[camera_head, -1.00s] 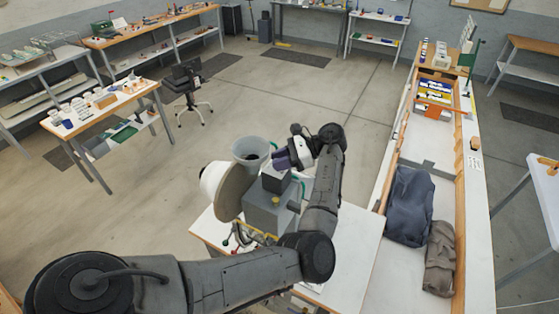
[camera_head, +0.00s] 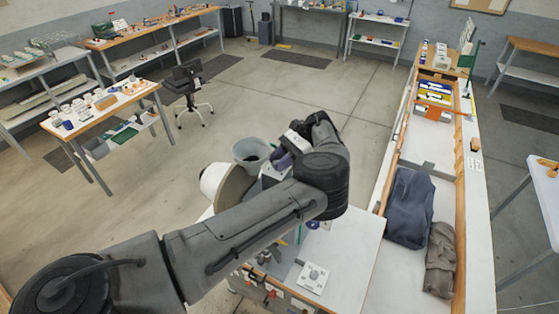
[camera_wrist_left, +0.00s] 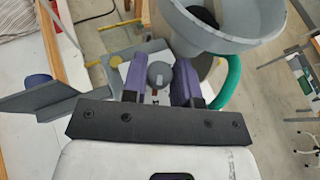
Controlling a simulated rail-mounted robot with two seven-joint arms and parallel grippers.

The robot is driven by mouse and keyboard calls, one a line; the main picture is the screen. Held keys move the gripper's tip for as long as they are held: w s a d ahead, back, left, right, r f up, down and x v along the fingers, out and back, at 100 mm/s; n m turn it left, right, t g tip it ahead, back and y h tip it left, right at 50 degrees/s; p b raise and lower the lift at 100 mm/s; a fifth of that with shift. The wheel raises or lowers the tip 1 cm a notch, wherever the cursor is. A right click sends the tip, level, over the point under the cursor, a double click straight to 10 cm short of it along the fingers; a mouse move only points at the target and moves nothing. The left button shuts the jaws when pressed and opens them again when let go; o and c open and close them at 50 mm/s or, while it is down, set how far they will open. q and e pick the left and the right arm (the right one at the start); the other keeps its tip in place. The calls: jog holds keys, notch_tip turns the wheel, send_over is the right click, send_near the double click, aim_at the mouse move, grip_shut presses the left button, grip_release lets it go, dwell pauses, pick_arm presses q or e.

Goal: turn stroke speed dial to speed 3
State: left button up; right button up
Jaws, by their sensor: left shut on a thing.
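The eyelet press (camera_head: 238,186) stands beyond my left arm, with a grey hopper bowl (camera_head: 252,146) on top; my arm hides much of its body. In the left wrist view, a round grey dial (camera_wrist_left: 160,74) sits between the two purple fingers of my left gripper (camera_wrist_left: 161,84). The gripper is shut on this dial. The dial's markings cannot be read. In the head view, my left gripper (camera_head: 281,159) is beside the hopper at the top of the press. My right gripper is in neither view.
The hopper (camera_wrist_left: 225,38) and a green curved tube (camera_wrist_left: 230,80) are close to the right finger. A white table (camera_head: 345,255) carries a small white plate (camera_head: 312,278). A long bench with a dark blue bag (camera_head: 410,205) stands to the right. Open floor lies behind.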

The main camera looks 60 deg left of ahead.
pick_arm(q)
jog(key=shift+r, duration=0.1)
dwell(0.6)
jog(key=o, duration=0.6)
jog(key=shift+a, duration=0.1)
